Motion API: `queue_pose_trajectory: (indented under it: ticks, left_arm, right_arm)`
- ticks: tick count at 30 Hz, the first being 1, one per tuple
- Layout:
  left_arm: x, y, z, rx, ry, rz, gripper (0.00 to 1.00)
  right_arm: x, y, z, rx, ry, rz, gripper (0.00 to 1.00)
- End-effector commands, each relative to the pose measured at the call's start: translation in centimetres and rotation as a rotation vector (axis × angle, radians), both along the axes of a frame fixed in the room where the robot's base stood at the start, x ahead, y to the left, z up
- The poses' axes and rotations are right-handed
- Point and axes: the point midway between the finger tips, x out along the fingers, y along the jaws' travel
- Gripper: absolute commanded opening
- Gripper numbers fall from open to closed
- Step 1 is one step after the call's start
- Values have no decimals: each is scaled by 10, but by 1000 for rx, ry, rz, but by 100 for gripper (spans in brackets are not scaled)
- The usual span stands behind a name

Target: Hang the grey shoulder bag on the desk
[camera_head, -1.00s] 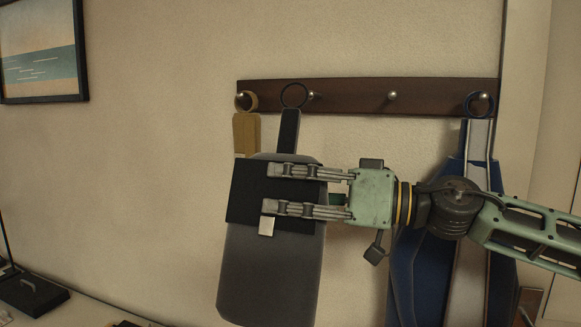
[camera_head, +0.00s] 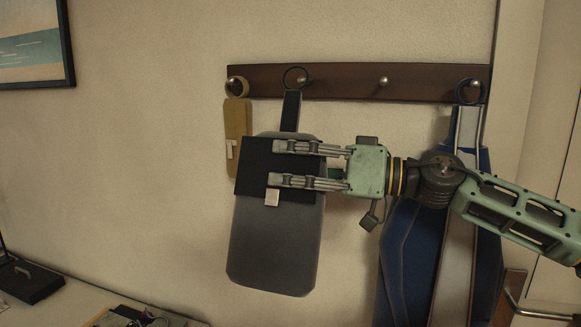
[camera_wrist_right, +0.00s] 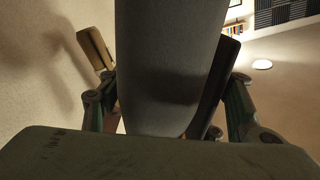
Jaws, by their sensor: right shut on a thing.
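The grey shoulder bag (camera_head: 275,245), with a black upper flap and a short black strap ending in a dark ring (camera_head: 295,77), is upright in front of the wall. My right gripper (camera_head: 272,163) is shut on its upper part. In the right wrist view the bag (camera_wrist_right: 165,60) fills the space between the fingers. The ring overlaps the wall rack (camera_head: 345,85) just left of its second peg (camera_head: 305,80); I cannot tell whether it is around the peg. A desk-like surface (camera_head: 85,300) shows at the lower left. My left gripper is not in view.
A tan item (camera_head: 237,120) hangs from the leftmost peg, partly behind the bag. A blue and white item (camera_head: 405,250) hangs from the rightmost peg, partly behind my right arm. The third peg (camera_head: 383,81) is bare. A black box (camera_head: 30,280) stands lower left.

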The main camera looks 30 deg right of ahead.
Motion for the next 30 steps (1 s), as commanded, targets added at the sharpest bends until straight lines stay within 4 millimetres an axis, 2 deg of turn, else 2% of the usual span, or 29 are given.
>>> queue_pose_trajectory:
  ticks: [20, 30]
  left_arm:
    - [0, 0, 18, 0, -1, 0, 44]
    - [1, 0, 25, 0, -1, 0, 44]
  right_arm:
    - [27, -31, 1, 5, -3, -2, 1]
    - [36, -43, -8, 3, -1, -1, 1]
